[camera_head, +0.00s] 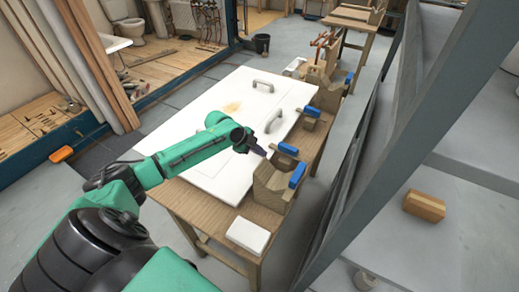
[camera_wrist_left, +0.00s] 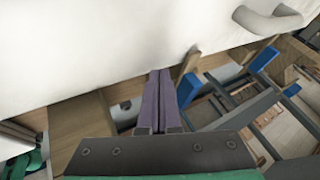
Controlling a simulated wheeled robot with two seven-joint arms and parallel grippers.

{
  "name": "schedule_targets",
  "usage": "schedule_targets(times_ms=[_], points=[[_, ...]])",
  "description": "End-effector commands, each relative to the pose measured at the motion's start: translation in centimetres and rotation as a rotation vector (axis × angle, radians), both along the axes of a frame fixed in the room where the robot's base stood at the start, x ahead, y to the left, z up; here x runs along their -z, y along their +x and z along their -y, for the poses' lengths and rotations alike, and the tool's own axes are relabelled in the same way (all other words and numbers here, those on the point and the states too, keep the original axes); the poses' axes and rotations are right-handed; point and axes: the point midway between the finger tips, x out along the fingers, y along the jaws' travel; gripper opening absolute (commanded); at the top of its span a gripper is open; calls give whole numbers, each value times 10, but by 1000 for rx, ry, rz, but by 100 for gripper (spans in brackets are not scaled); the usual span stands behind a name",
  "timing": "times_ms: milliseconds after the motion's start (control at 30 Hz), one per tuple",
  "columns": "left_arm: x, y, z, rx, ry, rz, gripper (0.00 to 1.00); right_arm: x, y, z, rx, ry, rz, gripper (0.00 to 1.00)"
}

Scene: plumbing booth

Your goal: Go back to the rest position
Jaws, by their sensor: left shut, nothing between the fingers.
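My left gripper (camera_head: 257,150) is at the end of the green arm that reaches in from the left, above the near right part of the table. Its two purple-grey fingers (camera_wrist_left: 159,101) are together in the left wrist view, with nothing between them. The fingertips are close to a wooden block stand with a blue-handled clamp (camera_head: 298,175) at the table's right edge; whether they touch it I cannot tell. My right gripper is not in view.
A wooden table (camera_head: 190,205) carries white panels (camera_head: 215,165) with grey handles (camera_head: 263,86). A white block (camera_head: 248,235) lies at its near corner. A grey slanted frame (camera_head: 400,130) stands to the right. A black bucket (camera_head: 261,43) is behind, with open floor around it.

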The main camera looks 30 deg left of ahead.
Motion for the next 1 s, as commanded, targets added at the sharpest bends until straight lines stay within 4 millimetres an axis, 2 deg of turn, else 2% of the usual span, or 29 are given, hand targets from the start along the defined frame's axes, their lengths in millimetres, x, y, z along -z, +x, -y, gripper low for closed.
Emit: schedule_targets(times_ms=[133,433,567,767,867,1000], points=[[-19,-8,-13,-1,8,6,0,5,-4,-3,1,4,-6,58],[-67,-33,-43,-4,8,2,0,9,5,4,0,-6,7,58],[-77,-37,-45,-1,4,4,0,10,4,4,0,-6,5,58],[-79,-37,-45,-1,2,5,0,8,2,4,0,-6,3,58],[-93,-36,-45,-1,4,6,0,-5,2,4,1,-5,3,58],[-126,-36,-46,-2,3,6,0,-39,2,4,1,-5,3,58]])
